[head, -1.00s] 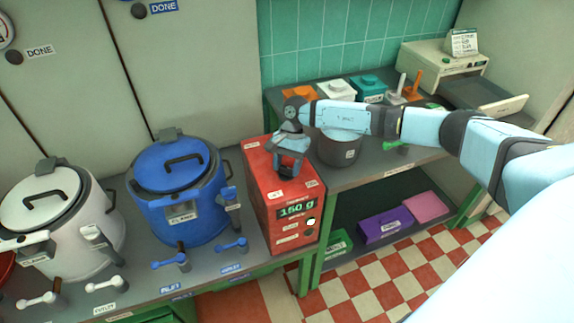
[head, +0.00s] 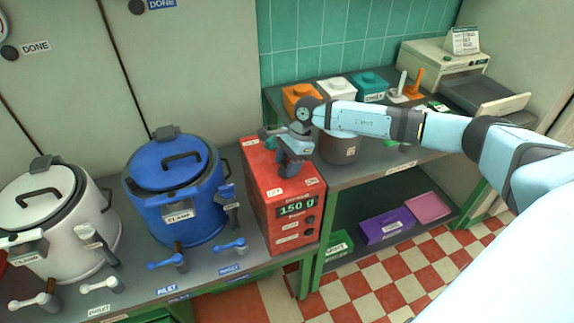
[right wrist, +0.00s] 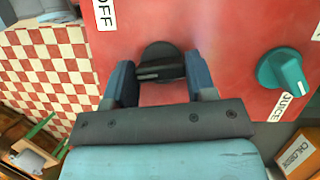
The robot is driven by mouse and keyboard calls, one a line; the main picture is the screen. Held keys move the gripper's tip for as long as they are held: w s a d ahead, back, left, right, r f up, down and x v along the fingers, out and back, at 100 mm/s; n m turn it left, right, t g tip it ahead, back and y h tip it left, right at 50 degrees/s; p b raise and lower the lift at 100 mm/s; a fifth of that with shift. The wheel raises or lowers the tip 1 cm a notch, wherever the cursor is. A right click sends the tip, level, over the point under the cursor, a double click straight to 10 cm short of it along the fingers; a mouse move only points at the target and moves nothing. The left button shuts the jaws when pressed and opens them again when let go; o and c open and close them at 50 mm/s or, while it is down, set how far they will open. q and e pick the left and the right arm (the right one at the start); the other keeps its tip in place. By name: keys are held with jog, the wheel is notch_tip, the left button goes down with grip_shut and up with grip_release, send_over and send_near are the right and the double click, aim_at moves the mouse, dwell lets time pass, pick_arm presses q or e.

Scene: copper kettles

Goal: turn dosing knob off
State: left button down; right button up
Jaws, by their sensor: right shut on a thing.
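The red dosing box (head: 263,190) stands at the right end of the kettle bench. Its front display (head: 297,207) reads 150 g. My right gripper (head: 293,168) is over the top of the box. In the right wrist view, my right gripper (right wrist: 160,77) is shut on a black knob (right wrist: 160,57), one finger on each side. An OFF label (right wrist: 103,12) is up and left of the knob. A teal knob (right wrist: 283,72) with a JUICE label is to the right. The black knob is hidden by the gripper in the head view. My left gripper is out of view.
A blue kettle (head: 170,208) and a white kettle (head: 62,245) stand left of the box. A grey pot (head: 340,150) is just right of it. Several small lidded boxes, including an orange one (head: 300,92), line the back bench.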

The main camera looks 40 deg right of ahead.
jog(key=m, duration=0.2)
jog(key=m+t, duration=0.1)
jog(key=m, duration=0.1)
jog(key=shift+m+t+h+b, duration=0.3)
jog(key=m+t+h, duration=0.1)
jog(key=m, duration=0.3)
jog(key=shift+s+b, duration=0.1)
jog(key=shift+b, duration=0.2)
jog(key=shift+m+t, duration=0.4)
jog(key=shift+m, duration=0.6)
jog(key=shift+h, duration=0.4)
jog(key=shift+m, duration=0.3)
jog(key=o, duration=0.9)
jog(key=shift+o, duration=0.2)
jog(key=b+v, duration=0.1)
jog(key=v, duration=1.3)
jog(key=shift+f, duration=0.1)
